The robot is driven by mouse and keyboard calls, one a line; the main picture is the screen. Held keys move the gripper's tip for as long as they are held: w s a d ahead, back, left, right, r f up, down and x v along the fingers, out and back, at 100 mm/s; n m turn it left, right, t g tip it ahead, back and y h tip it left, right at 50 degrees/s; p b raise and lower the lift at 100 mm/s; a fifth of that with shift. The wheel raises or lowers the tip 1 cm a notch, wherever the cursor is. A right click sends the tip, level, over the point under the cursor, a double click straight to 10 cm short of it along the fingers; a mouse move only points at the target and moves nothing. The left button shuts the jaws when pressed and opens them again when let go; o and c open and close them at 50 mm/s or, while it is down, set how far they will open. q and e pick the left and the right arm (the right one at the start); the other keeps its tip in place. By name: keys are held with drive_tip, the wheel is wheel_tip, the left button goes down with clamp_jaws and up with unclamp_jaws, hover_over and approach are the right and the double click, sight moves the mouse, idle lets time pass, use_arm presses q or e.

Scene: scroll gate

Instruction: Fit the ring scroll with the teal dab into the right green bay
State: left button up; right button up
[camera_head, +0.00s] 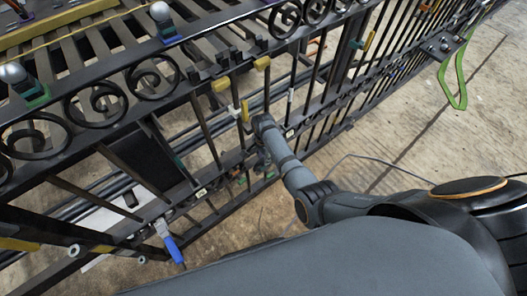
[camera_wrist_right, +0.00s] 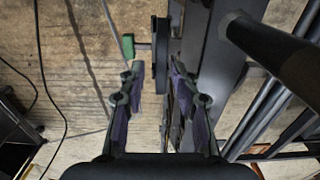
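The dark gate runs diagonally across the head view with ring scrolls (camera_head: 98,97) along its upper rail. My right arm reaches down to its lower bars; the fingers are hard to make out there. In the right wrist view my right gripper (camera_wrist_right: 157,72) is open. A dark upright piece (camera_wrist_right: 161,50), seen edge-on, stands between its fingertips with gaps visible on both sides. A green block (camera_wrist_right: 128,45) on a short stem sticks out to its left. I cannot tell whether this is the teal-dabbed scroll or which bay is the green one. My left gripper is not in view.
A wide grey gate beam (camera_wrist_right: 205,60) stands close beside the right finger, with round bars beyond it. A blue-handled tool (camera_head: 172,247) hangs at the gate's lower edge. A green loop (camera_head: 443,85) hangs at the right end.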

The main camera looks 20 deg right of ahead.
wheel_tip(320, 180, up, 11)
drive_tip(key=shift+r, duration=0.15)
idle(0.7)
drive_tip(key=s+d+f+n+p, duration=0.3)
drive_tip(key=s+f+n, duration=0.1)
drive_tip(key=s+f, duration=0.4)
drive_tip(key=s+d+f+n+p, duration=0.25)
drive_tip(key=s+f, duration=0.35)
drive_tip(key=f, duration=0.4)
drive_tip(key=s+d+f+n+p, duration=0.1)
drive_tip(key=s+d+f+n, duration=0.1)
drive_tip(key=s, duration=0.6)
drive_tip(key=s+d+f+n+p, duration=0.2)
drive_tip(key=s+d+f+n, duration=0.1)
drive_tip(key=s, duration=0.6)
drive_tip(key=s+d+f+n+t+p, duration=0.1)
drive_tip(key=s+d+f+n+p, duration=0.1)
drive_tip(key=s, duration=0.7)
drive_tip(key=shift+s+d+f+n+h, duration=0.25)
drive_tip(key=shift+d+n+h, duration=0.1)
drive_tip(key=shift+n+h, duration=0.1)
drive_tip(key=shift+c, duration=0.2)
